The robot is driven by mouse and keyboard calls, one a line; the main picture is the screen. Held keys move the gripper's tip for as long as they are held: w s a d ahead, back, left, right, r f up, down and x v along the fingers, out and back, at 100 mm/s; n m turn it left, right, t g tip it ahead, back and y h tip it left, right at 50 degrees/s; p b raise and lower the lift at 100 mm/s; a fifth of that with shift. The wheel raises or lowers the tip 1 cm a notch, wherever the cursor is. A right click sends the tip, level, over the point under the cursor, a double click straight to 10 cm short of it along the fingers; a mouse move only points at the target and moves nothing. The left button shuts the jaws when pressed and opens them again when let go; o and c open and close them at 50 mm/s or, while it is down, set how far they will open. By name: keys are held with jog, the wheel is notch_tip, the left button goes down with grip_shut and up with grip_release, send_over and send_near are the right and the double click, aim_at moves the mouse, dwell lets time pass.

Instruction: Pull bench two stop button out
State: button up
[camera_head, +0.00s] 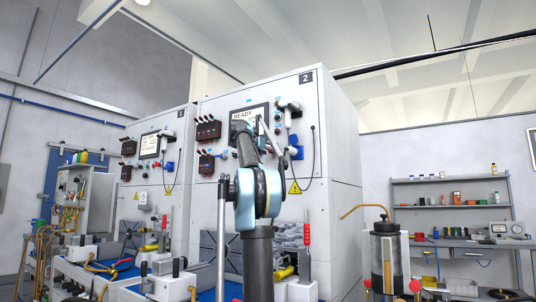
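Bench two is the large white cabinet (338,150) with the number 2 plate (305,77) at its upper right. Its front panel carries a display (250,112) with the text READY. My arm rises in front of this panel and covers part of it below the display. My gripper (243,132) appears dark and small at the arm's far end, in front of the display's lower part. I cannot tell whether its fingers are open or shut, or whether it touches anything. I cannot make out the stop button of bench two; my arm hides part of the panel.
Bench one (181,113) stands to the left with a similar panel. Dark red switch blocks (208,131) sit left of bench two's display. A blue connector (296,153) and hanging cable are right of my arm. A metal canister (386,255) with a bent copper pipe stands at right.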

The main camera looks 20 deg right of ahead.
jog(key=v, duration=1.1)
jog(key=shift+a, duration=0.25)
jog(key=shift+s+f, duration=0.15)
jog(key=s+a+f+m+g+y, duration=0.15)
jog(key=s+f+m, duration=0.45)
jog(key=f, duration=0.7)
jog(key=s+f+m+g+y, duration=0.25)
jog(key=s+f, duration=0.55)
jog(key=f, duration=0.5)
jog(key=s+a+f+m+g+y, duration=0.15)
jog(key=s+f+m, duration=0.45)
jog(key=f, duration=0.7)
jog(key=s+a+f+m+g+y, duration=0.1)
jog(key=s+a+f+m+y, duration=0.2)
jog(key=s+f, duration=0.5)
jog(key=s+a+f+m+g+y, duration=0.1)
jog(key=s+a+f+m, duration=0.3)
jog(key=f, duration=1.4)
jog(key=s+a+f+m+g+y, duration=0.1)
jog(key=s+a+f+m+y, duration=0.3)
jog(key=s+f, duration=0.9)
jog(key=a+f, duration=0.1)
jog(key=a, duration=0.2)
jog(key=shift+y, duration=0.35)
jog(key=shift+w+f, duration=0.1)
